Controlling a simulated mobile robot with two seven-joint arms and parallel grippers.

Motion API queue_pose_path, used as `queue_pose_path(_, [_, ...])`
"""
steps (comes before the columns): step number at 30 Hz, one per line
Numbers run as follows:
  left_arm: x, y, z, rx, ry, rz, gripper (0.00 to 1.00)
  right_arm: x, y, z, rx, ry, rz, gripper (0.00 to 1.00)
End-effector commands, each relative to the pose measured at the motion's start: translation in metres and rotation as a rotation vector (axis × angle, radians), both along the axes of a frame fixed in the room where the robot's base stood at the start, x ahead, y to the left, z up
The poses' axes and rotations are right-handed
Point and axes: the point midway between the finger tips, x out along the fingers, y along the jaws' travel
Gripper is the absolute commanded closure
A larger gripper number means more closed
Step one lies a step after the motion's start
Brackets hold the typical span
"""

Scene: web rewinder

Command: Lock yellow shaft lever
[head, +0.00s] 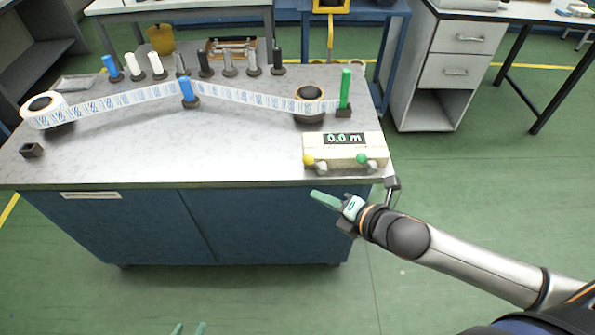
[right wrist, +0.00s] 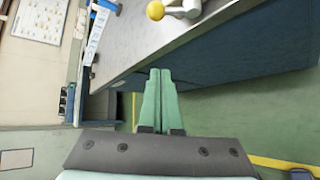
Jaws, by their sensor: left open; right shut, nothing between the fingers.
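The yellow shaft lever shows as a yellow ball knob (head: 308,160) at the front left of the counter box (head: 344,145). The same knob (right wrist: 155,10) shows at the top of the right wrist view, with a pale grey lever arm beside it. A green ball knob (head: 361,158) sits on the right of the box. My right gripper (head: 318,195) is shut and empty, in front of the table edge and apart from the yellow knob. Its green fingers (right wrist: 160,74) lie together in the wrist view. My left gripper (head: 188,328) is open at the bottom edge; only its fingertips show.
A printed web (head: 120,99) runs from the left roll (head: 42,105) past a blue post (head: 187,90) to the right roll (head: 309,97). A green post (head: 346,88) stands behind the box. Several posts line the back. The table's front middle (head: 200,155) is clear.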

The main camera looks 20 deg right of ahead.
Motion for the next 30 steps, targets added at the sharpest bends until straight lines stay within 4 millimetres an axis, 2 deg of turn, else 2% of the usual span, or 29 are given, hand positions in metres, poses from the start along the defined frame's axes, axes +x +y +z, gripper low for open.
queue_pose_path(5, [0.0, 0.0, -0.001, 0.0, 0.0, 0.0, 0.5, 0.003, -0.002, 0.006, -0.081, -0.04, 0.045, 1.0])
queue_pose_path(17, [0.0, 0.0, -0.001, 0.0, 0.0, 0.0, 0.5, 0.006, -0.001, 0.003, -0.082, -0.04, 0.044, 1.0])
queue_pose_path(23, [0.0, 0.0, -0.003, 0.0, 0.0, 0.0, 0.5, 0.029, 0.009, -0.008, -0.077, -0.041, 0.043, 1.0])
queue_pose_path(30, [0.0, 0.0, -0.006, 0.0, 0.0, 0.0, 0.5, 0.068, 0.027, -0.03, -0.077, -0.041, 0.044, 1.0])
